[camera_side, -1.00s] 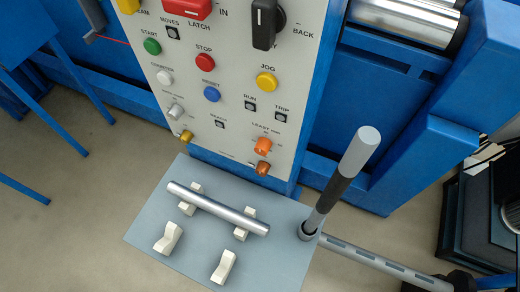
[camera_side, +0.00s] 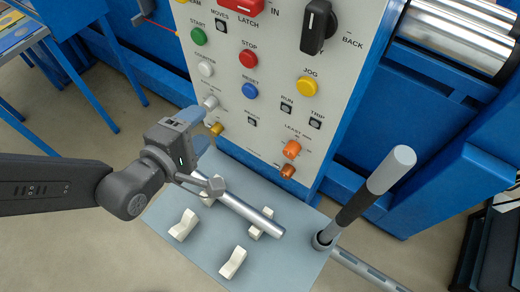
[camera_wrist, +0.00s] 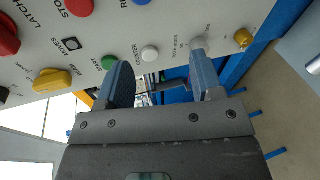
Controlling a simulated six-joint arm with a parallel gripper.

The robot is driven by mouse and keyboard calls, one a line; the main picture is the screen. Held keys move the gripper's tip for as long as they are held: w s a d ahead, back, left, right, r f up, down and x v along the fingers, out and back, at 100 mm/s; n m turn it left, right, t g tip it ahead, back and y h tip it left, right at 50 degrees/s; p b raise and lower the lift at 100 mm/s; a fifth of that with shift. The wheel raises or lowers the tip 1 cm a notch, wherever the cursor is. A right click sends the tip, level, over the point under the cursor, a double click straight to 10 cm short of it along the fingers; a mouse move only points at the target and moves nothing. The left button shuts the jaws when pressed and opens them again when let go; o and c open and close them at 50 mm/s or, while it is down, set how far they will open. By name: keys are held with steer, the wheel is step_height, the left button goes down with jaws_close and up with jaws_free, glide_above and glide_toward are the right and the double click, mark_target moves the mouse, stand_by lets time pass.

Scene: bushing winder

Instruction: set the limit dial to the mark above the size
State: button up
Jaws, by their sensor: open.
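The control panel (camera_side: 262,120) carries small dials low on its face. A silver dial (camera_side: 210,102) sits at the lower left, with a brass knob (camera_side: 216,129) below it. An orange dial (camera_side: 291,149) under small "LEAST MM" lettering sits at the lower right, with a brown knob (camera_side: 288,171) below it. The scales are too small to read. My gripper (camera_side: 201,130) is open and empty, its blue fingers near the panel's lower left. In the wrist view my gripper (camera_wrist: 160,78) has its right finger beside and partly in front of the silver dial (camera_wrist: 197,46).
Below the panel a grey shelf (camera_side: 205,248) holds a metal bar (camera_side: 250,212) on white rests. A lever with a pale top (camera_side: 390,170) rises at its right. Start (camera_side: 198,37), stop (camera_side: 248,59) and counter (camera_side: 206,69) buttons sit above the dials.

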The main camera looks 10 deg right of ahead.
steer(key=s+d+f+n+h, duration=0.2)
steer(key=s+d+f, duration=0.3)
steer(key=f, duration=0.2)
steer(key=n+h, duration=0.2)
glide_toward(287, 155)
steer(key=x, duration=1)
steer(key=c, duration=0.9)
